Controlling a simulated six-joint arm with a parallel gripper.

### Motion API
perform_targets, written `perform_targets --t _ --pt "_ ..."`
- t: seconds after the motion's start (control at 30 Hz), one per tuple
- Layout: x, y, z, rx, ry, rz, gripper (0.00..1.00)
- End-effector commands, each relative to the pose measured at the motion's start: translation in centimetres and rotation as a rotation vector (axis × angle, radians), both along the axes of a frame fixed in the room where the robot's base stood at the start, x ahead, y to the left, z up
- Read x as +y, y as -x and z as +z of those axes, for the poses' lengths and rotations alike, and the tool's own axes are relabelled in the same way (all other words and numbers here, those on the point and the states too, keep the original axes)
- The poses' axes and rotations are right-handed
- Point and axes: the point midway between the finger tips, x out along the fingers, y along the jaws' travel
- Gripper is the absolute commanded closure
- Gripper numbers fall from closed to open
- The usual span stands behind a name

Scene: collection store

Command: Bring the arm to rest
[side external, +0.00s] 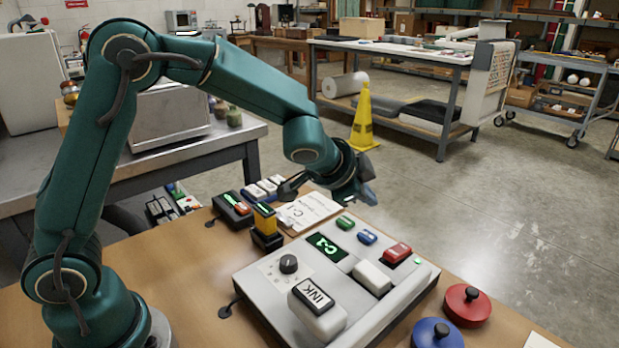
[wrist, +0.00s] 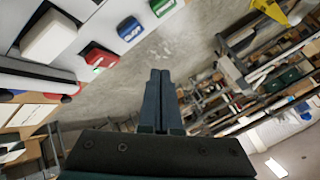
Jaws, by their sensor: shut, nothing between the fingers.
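My gripper (side external: 368,193) hangs in the air above the far edge of the control panel (side external: 254,283), apart from everything. In the wrist view its two fingers (wrist: 160,76) are together with nothing between them. The panel carries a green-lit display reading C-1 (side external: 327,247), a dark knob (side external: 289,264), a white INK block (side external: 314,297), and green (side external: 345,222), blue (side external: 367,236) and red (side external: 397,252) buttons. The blue button (wrist: 129,29) and red button (wrist: 99,57) also show in the wrist view.
A red disc (side external: 467,306) and a blue disc (side external: 437,334) with knobs stand right of the panel. A yellow-and-black block (side external: 265,222) and a paper card (side external: 308,211) lie behind it. A yellow floor sign (side external: 363,118) stands beyond the table. Open floor lies to the right.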

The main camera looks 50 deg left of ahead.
Motion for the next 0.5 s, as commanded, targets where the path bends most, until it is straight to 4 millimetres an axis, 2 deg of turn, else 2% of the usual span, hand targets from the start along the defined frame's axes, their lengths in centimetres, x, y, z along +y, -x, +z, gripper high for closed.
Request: perform_targets --t 0.17,0.23,0.37,0.5 --pt "0.1 0.0 0.0 -0.001 0.0 0.002 1.0" --pt "0.3 -0.1 0.8 -0.019 0.004 0.007 1.0" --pt "1.1 0.1 4.3 -0.092 0.023 0.031 1.0" --pt "2.7 2.6 8.3 -0.147 0.077 0.114 1.0"
